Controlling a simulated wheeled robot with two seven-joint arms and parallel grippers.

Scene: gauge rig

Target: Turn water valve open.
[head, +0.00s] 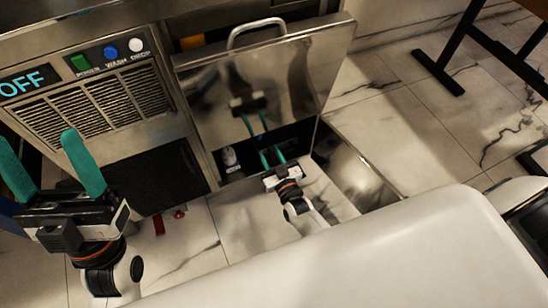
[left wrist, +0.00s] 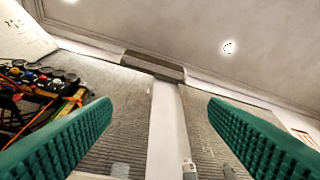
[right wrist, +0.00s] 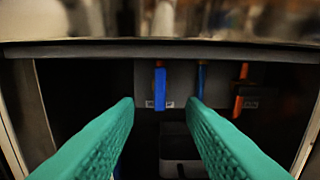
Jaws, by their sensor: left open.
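A valve with a blue handle (right wrist: 160,88) hangs in the dark cabinet in the right wrist view, its handle pointing down. A small label lies beside it, too blurred to read. A red-orange valve handle (right wrist: 239,92) is further right, with a blue pipe (right wrist: 201,80) between them. My right gripper (head: 268,152) reaches into the low cabinet opening. In the right wrist view its fingers (right wrist: 160,105) are apart and empty, with the blue handle seen between them, apparently farther in. My left gripper (head: 38,137) is open and empty, raised at the left.
A steel door panel (head: 270,75) with a bar handle stands above the opening. A small white bottle (head: 229,157) sits inside at the left. A control panel (head: 110,48) has green, blue and white buttons and an OFF display (head: 24,84). Small red pieces (head: 159,224) lie on the floor.

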